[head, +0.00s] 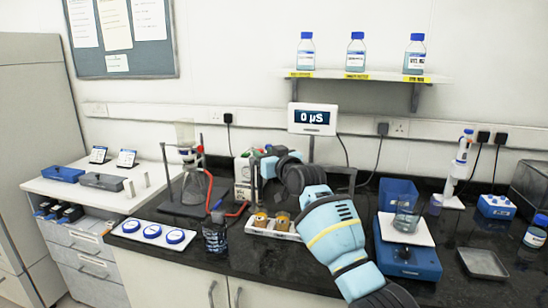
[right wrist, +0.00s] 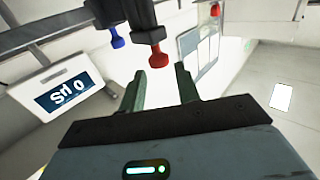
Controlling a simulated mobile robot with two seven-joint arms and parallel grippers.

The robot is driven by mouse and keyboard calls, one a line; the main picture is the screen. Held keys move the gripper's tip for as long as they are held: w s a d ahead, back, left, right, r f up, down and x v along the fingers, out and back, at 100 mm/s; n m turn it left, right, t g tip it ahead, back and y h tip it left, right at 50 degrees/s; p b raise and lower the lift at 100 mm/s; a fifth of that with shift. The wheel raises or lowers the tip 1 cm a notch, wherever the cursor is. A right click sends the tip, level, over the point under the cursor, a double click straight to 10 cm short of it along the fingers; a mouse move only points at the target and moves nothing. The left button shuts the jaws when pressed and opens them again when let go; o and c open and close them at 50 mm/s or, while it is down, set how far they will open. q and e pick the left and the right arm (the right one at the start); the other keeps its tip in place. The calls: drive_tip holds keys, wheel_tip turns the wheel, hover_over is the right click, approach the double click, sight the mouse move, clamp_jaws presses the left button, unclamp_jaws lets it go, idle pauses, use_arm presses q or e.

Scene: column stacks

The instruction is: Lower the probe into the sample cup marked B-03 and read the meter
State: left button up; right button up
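The meter (head: 312,118) stands at the back of the bench and reads 0 µS. Its screen also shows, upside down, in the right wrist view (right wrist: 70,96). Two amber sample cups, left (head: 261,220) and right (head: 282,220), stand in a white tray (head: 272,233); I cannot read any B-03 mark. I cannot make out the probe. My right gripper (right wrist: 159,72) is open, with nothing visible between its fingers; in the head view it is behind the cups, partly hidden by my wrist. My left gripper is not in view.
A blue balance (head: 408,262) bearing a glass beaker (head: 405,219) is at right. Red (right wrist: 158,57) and blue (right wrist: 118,40) knobs are close beyond my right fingers.

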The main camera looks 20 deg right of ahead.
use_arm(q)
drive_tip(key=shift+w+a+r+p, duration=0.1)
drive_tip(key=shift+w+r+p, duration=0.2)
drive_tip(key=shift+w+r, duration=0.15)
use_arm(e)
drive_tip(key=s, duration=0.5)
drive_tip(key=shift+d+r, duration=0.15)
drive_tip(key=shift+d, duration=0.1)
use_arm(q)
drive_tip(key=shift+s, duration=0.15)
